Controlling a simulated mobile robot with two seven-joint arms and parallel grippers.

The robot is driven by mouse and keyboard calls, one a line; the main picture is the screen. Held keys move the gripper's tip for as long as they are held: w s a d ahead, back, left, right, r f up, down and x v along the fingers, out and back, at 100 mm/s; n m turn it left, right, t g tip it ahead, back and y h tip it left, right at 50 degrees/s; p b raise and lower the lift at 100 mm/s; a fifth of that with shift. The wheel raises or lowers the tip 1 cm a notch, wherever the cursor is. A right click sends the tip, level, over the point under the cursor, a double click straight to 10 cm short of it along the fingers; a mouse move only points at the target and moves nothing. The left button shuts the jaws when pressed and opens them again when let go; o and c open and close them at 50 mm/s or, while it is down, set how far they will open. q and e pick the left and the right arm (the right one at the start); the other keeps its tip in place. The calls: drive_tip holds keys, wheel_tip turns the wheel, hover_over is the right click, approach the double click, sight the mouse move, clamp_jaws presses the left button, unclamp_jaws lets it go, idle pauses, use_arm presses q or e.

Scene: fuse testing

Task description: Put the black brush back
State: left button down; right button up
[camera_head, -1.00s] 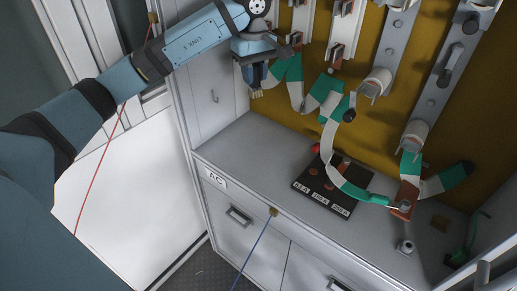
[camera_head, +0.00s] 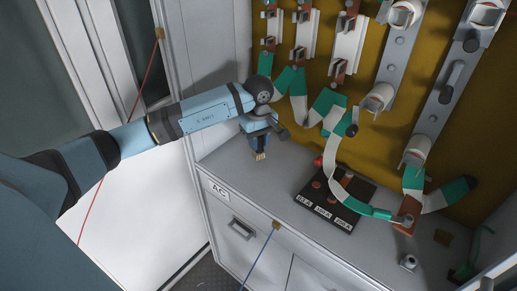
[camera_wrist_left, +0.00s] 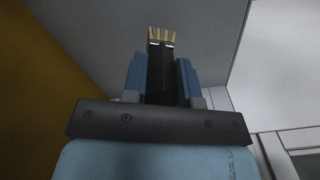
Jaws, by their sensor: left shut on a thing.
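The black brush (camera_wrist_left: 160,75) with pale yellow bristles is held between the blue fingers of my left gripper (camera_wrist_left: 161,80) in the left wrist view. In the head view my left gripper (camera_head: 260,143) hangs over the left end of the grey counter, and the brush's bristles (camera_head: 260,156) point down toward the counter top. I cannot tell whether the bristles touch the surface. My right gripper is not in view.
The counter top (camera_head: 270,186) is clear around the brush. A black block with labels (camera_head: 335,199) lies to the right, with a green and white curved strip (camera_head: 340,180) over it. Fuse holders line the yellow back panel (camera_head: 315,90). A grey side wall (camera_head: 205,80) stands at left.

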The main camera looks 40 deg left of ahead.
sight(259, 149)
use_arm(q)
wheel_tip(259, 149, down, 4)
drive_tip(key=shift+r, duration=0.25)
drive_tip(key=shift+f, duration=0.2)
drive_tip(key=c, duration=0.9)
unclamp_jaws()
drive_tip(key=shift+r, duration=0.1)
drive_tip(key=shift+r, duration=0.15)
